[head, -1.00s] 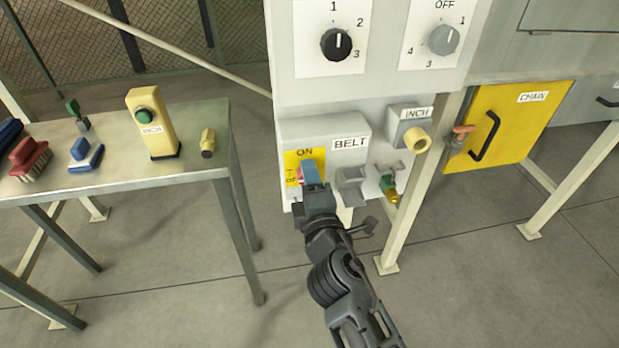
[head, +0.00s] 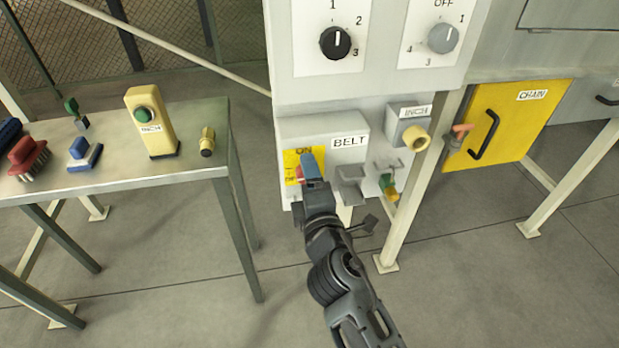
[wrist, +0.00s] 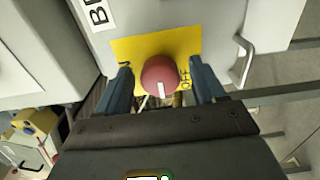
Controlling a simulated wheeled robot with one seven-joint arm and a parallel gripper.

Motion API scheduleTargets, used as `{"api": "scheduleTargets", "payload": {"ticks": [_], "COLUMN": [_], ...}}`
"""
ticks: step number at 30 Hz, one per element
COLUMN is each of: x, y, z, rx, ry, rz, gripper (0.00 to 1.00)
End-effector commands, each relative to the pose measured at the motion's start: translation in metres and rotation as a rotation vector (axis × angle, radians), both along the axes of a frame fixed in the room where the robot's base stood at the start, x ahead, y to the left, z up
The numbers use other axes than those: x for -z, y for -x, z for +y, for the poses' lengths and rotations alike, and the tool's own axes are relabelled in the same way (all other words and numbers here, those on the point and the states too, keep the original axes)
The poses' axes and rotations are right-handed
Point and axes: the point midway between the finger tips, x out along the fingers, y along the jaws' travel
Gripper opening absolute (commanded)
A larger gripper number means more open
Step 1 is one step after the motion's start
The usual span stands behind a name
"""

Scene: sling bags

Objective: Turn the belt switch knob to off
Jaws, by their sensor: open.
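The belt switch is a red round knob (wrist: 160,76) on a yellow plate (wrist: 128,48) in the wrist view. A white mark shows on the knob's edge facing my gripper, and OFF is printed on the plate to its right. In the head view the yellow plate (head: 291,161) sits on the grey box under the BELT label (head: 349,142), with the knob mostly hidden by my gripper. My gripper (wrist: 160,84) is open, with one blue finger on each side of the knob. Whether the fingers touch it is unclear.
An INCH box (head: 409,125) and a grey bracket (head: 351,184) are right of the switch. Black (head: 335,42) and grey (head: 443,38) dials are above. A table (head: 205,167) with brushes and a yellow INCH pendant (head: 151,122) stands left.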

Motion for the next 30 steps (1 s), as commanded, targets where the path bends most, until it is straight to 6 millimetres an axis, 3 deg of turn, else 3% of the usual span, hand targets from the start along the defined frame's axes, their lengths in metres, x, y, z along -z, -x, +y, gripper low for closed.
{"api": "scheduleTargets", "payload": {"ticks": [15,30], "x": [0.002,0.001], "y": [0.065,0.074], "z": [-0.019,-0.022], "rx": [0.001,0.001], "ry": [0.001,0.000], "rz": [0.002,0.001], "gripper": [0.69,0.69]}}
